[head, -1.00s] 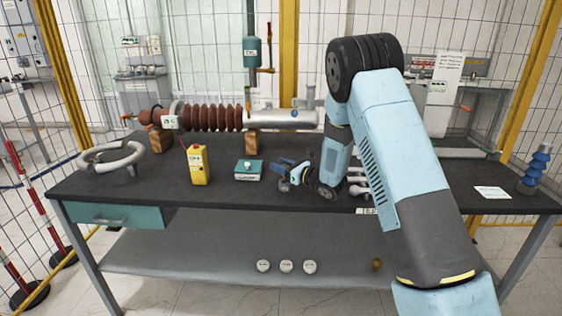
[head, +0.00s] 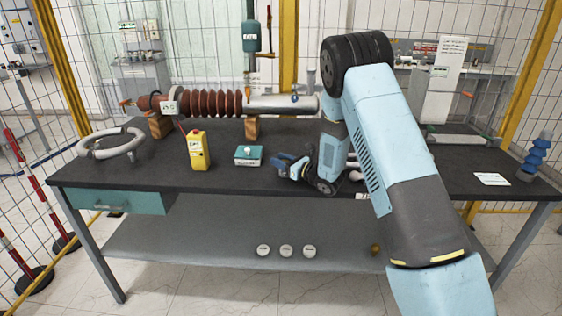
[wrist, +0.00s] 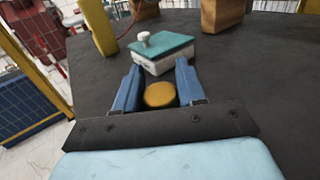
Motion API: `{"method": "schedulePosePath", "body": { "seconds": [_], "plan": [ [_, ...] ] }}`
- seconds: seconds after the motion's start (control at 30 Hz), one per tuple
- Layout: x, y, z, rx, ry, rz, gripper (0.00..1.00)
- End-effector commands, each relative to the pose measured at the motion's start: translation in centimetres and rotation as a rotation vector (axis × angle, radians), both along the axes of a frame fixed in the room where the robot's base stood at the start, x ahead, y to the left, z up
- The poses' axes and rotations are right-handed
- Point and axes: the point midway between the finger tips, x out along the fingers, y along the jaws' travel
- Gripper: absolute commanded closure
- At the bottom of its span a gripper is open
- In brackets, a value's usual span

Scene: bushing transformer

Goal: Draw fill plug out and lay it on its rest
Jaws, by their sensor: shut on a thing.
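My gripper (head: 284,170) is over the black worktop, right of the small teal-topped box (head: 249,155) in the head view. In the wrist view its blue fingers (wrist: 156,90) are shut on a round brass-coloured piece, seen end-on, which looks like the fill plug (wrist: 160,95). In the head view this piece is hidden by the fingers and wrist. The teal-topped box (wrist: 163,48) with a white knob is just beyond the fingertips in the wrist view. The brown ribbed bushing (head: 208,103) with its silver cylinder (head: 280,103) lies behind on wooden blocks. I cannot tell which thing is the plug's rest.
A yellow box-shaped device (head: 199,150) and a grey ring (head: 110,143) stand to the left. A teal canister (head: 250,36) hangs above the bushing. A blue ribbed piece (head: 535,158) and a paper card (head: 491,179) are at the far right. White round pieces (head: 286,251) lie on the lower shelf.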

Motion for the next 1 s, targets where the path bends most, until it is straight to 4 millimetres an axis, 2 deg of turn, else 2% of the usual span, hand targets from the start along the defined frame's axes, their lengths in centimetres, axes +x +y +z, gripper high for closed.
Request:
{"method": "schedulePosePath", "body": {
  "seconds": [0.23, 0.27, 0.57, 0.87, 1.0],
  "plan": [
    [0.0, 0.0, 0.0, 0.000, 0.000, 0.000, 0.92],
    [0.0, 0.0, 0.0, 0.000, 0.000, 0.000, 0.60],
    [0.0, 0.0, 0.0, 0.000, 0.000, 0.000, 0.31],
    [-0.1, -0.2, 0.0, 0.000, 0.000, -0.001, 0.31],
    [-0.8, -1.2, 0.0, 0.001, 0.001, -0.002, 0.31]
  ]
}}
